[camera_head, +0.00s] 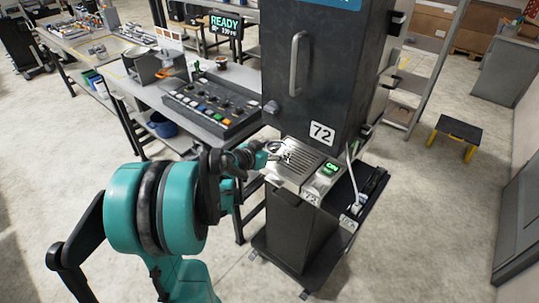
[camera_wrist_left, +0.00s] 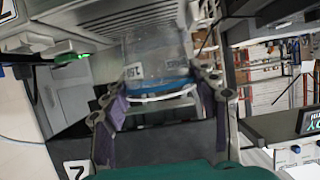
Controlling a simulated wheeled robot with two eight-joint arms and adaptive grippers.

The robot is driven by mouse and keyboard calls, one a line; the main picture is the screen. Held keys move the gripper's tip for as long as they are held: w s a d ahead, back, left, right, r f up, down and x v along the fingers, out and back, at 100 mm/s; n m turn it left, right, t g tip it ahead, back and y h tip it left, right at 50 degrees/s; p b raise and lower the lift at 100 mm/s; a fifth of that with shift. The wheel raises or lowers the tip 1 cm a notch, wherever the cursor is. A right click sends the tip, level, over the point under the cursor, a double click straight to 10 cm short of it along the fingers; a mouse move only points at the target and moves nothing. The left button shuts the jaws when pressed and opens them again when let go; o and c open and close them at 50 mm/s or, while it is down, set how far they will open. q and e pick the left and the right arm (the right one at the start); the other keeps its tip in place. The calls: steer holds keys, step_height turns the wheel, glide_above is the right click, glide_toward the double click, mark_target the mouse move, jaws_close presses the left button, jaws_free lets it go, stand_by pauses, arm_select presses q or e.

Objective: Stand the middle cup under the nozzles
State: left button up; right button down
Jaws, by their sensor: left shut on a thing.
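A clear cup (camera_wrist_left: 158,62) with a white label and a blue band shows in the left wrist view, between the two fingers of my left gripper (camera_wrist_left: 160,98), which is shut on it. In the head view my left gripper (camera_head: 268,152) is at the left edge of the slotted drip tray (camera_head: 303,166) of the dark dispenser marked 72 (camera_head: 325,75). The cup is too small and hidden to make out there. The nozzles do not show clearly. I cannot tell whether the cup touches the tray. My right gripper is not in view.
A green lit display (camera_head: 330,169) sits at the right of the tray. A bench with a button panel (camera_head: 212,105) stands at the left, with a READY screen (camera_head: 226,25) behind it. A yellow-legged stool (camera_head: 457,131) stands at the right. The floor in front is free.

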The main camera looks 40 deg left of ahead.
arm_select(q)
steer(key=w, duration=0.6)
steer(key=shift+w+d+f, duration=0.2)
steer(key=shift+d, duration=0.05)
steer(key=shift+f+b, duration=0.5)
steer(key=shift+b, duration=0.15)
steer(key=shift+f+b, duration=0.4)
steer(key=shift+f, duration=0.15)
steer(key=shift+f+b, duration=0.5)
steer(key=shift+f, duration=0.05)
steer(key=o, duration=1)
steer(key=shift+s, duration=0.1)
